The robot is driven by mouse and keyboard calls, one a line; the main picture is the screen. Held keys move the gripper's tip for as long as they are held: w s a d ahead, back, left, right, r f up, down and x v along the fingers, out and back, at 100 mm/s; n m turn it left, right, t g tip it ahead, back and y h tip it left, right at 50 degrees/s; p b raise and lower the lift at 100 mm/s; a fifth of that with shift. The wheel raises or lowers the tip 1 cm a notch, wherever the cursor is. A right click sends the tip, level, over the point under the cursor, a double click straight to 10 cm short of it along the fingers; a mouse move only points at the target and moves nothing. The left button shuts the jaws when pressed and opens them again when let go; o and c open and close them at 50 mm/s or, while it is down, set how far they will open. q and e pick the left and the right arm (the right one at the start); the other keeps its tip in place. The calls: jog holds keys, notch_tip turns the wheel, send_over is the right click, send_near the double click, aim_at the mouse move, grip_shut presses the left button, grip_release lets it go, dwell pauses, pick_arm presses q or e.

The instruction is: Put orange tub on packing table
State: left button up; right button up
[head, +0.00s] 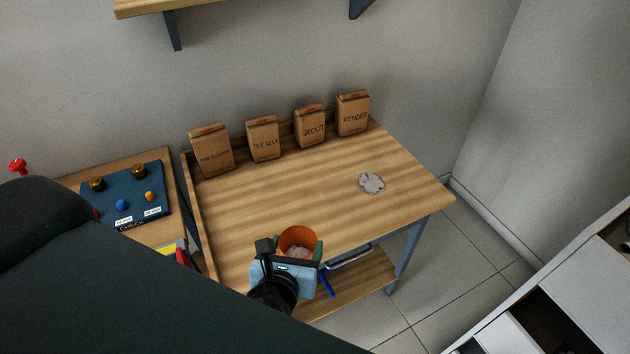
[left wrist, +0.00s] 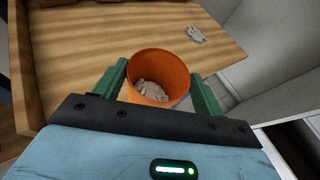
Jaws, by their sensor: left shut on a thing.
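The orange tub (head: 298,236) is at the near edge of the wooden packing table (head: 290,187) in the head view. It is open at the top and holds pale grey lumps. My left gripper (head: 297,252) is shut on it, with a green finger on either side. The tub (left wrist: 159,72) also shows in the left wrist view between the fingers of my left gripper (left wrist: 160,88). The tub's base is hidden, so I cannot tell whether it touches the table. My right gripper is not in view.
Several brown cardboard packs, among them the render pack (head: 352,113), stand along the table's back. A grey patch (head: 371,183) lies at the right of the tabletop. The middle is clear. A blue check board (head: 126,196) lies on the left bench. A lower shelf (head: 352,284) sits below.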

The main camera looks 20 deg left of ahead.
pick_arm(q)
jog(key=shift+d+n+y, duration=0.3)
jog(key=shift+y, duration=0.1)
jog(key=shift+w+a+f+p, duration=0.15)
jog(key=shift+w+a+f, duration=0.7)
jog(key=shift+w+a, duration=1.05)
jog(key=shift+w+a+f+p, duration=0.1)
jog(key=shift+w+a+f, duration=0.7)
jog(key=shift+w+a, duration=1.1)
jog(key=shift+w+a+f+p, duration=0.15)
jog(key=shift+w+a+f, duration=0.7)
jog(key=shift+w+a, duration=1.05)
jog(key=shift+d+f, duration=0.1)
jog(key=o, duration=1.3)
jog(key=shift+c, duration=0.2)
jog(key=shift+s+d+r, duration=0.1)
jog(key=shift+s+r, duration=0.1)
jog(key=shift+s, duration=0.15)
jog(key=v, duration=1.1)
jog(key=shift+r, duration=0.2)
